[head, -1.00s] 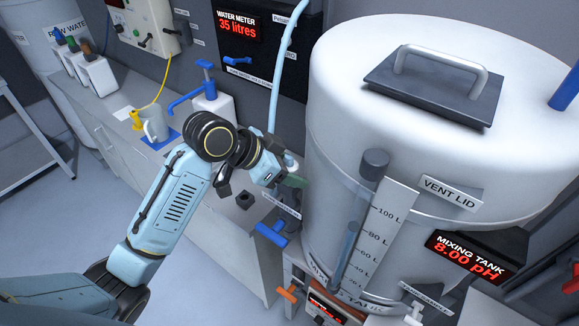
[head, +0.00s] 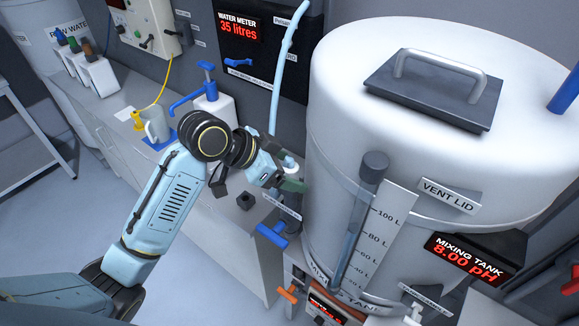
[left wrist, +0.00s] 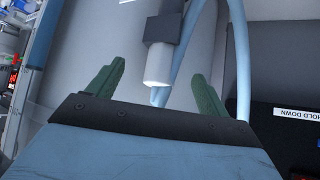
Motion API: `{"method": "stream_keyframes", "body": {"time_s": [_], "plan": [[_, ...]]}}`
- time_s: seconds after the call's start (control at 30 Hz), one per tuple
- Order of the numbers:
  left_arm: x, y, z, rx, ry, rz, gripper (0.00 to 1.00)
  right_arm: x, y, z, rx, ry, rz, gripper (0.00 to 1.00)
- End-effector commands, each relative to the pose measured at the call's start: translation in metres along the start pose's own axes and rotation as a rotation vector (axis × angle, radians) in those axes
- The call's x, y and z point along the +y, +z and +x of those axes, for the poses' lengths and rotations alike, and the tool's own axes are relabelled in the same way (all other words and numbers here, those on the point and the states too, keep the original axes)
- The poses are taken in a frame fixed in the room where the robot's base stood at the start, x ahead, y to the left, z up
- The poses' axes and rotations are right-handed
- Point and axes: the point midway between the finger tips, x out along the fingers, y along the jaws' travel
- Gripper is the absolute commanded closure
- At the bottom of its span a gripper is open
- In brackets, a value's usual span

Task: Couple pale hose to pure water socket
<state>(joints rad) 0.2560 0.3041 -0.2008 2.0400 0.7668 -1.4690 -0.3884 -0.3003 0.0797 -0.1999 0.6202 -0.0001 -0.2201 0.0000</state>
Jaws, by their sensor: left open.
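The pale blue hose (head: 277,85) hangs down the wall beside the tank and passes behind my left gripper (head: 290,184). In the left wrist view, my left gripper (left wrist: 159,72) is open, with its two green fingers apart. A white cylindrical end (left wrist: 160,65) in a dark grey block (left wrist: 167,22) lies between the fingers, with space on both sides. The pale hose (left wrist: 238,60) curves behind and right of it. Whether the white end belongs to the hose is unclear. I cannot make out the pure water socket. My right gripper is not in view.
The large white mixing tank (head: 400,130) stands close to the right of my left gripper. A blue-handled valve (head: 272,236) is just below it. A bench (head: 165,190) with a grey jug (head: 155,127) and a white pump bottle (head: 214,108) lies to the left.

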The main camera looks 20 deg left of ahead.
Motion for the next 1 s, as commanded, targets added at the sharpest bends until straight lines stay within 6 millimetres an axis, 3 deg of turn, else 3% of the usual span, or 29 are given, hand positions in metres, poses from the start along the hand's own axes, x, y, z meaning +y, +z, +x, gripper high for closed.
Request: {"method": "stream_keyframes", "body": {"time_s": [0.33,1.0], "plan": [[0.000,0.000,-0.018,-0.002,0.000,0.000,0.21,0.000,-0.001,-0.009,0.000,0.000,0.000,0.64],[0.000,0.000,-0.047,-0.001,0.000,-0.001,0.21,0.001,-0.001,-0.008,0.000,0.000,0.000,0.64]]}}
